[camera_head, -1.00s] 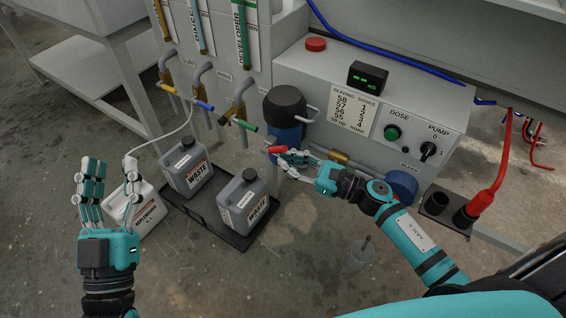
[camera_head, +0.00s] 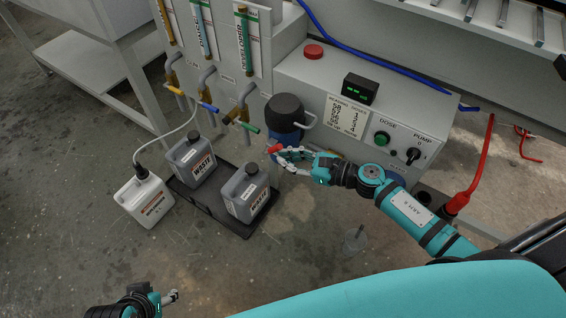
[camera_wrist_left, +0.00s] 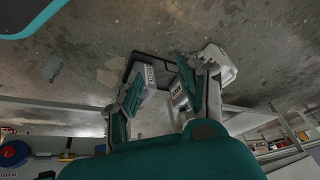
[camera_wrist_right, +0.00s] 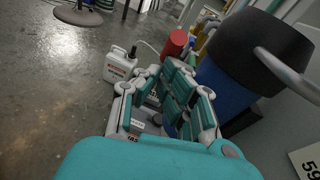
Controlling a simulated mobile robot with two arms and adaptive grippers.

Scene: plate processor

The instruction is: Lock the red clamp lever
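The red clamp lever (camera_head: 274,149) is at the front of the processor, beside the dark-topped blue cylinder (camera_head: 286,112). My right gripper (camera_head: 287,156) is at the lever, fingers pointing left towards it. In the right wrist view the red lever (camera_wrist_right: 176,42) shows just beyond the fingertips (camera_wrist_right: 162,72). A gap shows between these fingers, with nothing seen held in it; whether they touch the lever is not clear. My left gripper (camera_head: 172,297) is low at the bottom edge, away from the machine. Its fingers (camera_wrist_left: 158,85) are spread and empty in the left wrist view.
Two grey waste bottles (camera_head: 245,195) stand in a black tray (camera_head: 220,217). A white bottle (camera_head: 145,200) with a tube stands to their left. Valves with coloured handles (camera_head: 208,107) are above. The floor in front is clear.

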